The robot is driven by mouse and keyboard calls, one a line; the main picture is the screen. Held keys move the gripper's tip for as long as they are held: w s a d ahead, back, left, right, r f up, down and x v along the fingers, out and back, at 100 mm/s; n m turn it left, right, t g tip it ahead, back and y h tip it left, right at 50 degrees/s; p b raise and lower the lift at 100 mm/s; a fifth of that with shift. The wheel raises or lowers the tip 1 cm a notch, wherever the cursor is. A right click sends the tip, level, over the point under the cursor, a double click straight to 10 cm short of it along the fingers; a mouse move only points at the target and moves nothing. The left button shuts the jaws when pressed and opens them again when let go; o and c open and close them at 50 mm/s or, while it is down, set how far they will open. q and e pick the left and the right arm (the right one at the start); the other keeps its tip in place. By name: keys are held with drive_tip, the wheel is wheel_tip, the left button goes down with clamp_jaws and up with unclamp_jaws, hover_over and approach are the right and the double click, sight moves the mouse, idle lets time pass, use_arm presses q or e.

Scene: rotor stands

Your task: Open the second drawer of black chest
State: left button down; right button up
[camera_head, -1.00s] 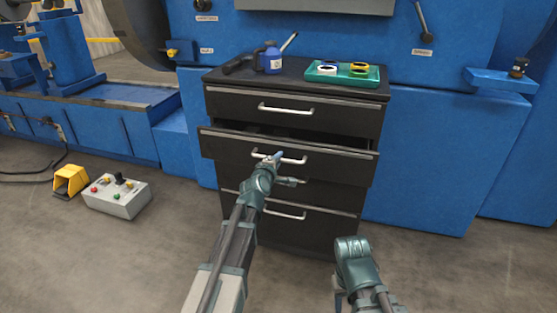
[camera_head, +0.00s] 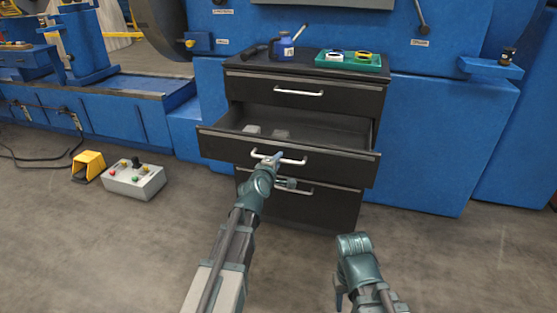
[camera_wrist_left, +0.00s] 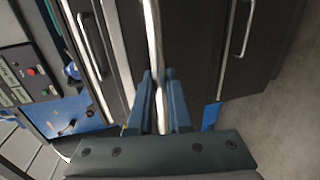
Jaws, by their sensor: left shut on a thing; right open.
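The black chest (camera_head: 305,99) stands against the blue machine. Its second drawer (camera_head: 220,145) is pulled well out, and a few small pale items show inside. The top drawer (camera_head: 250,88) and the drawer below the open one are closed. My left gripper (camera_head: 272,160) is at the second drawer's silver handle (camera_head: 292,161). In the left wrist view, its two fingers (camera_wrist_left: 160,105) are shut around the handle bar (camera_wrist_left: 154,45). My right gripper (camera_head: 341,298) is low in front of the chest, empty and away from it; its fingers are mostly hidden.
On the chest top are a blue bottle (camera_head: 285,50) and a green tray (camera_head: 360,65) with coloured rings. A grey control box (camera_head: 133,180) and a yellow pedal (camera_head: 88,165) lie on the floor at left. Floor in front of the chest is clear.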

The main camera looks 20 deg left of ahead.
use_arm(q)
drive_tip(key=c, duration=0.8)
unclamp_jaws()
drive_tip(key=shift+c, duration=0.2)
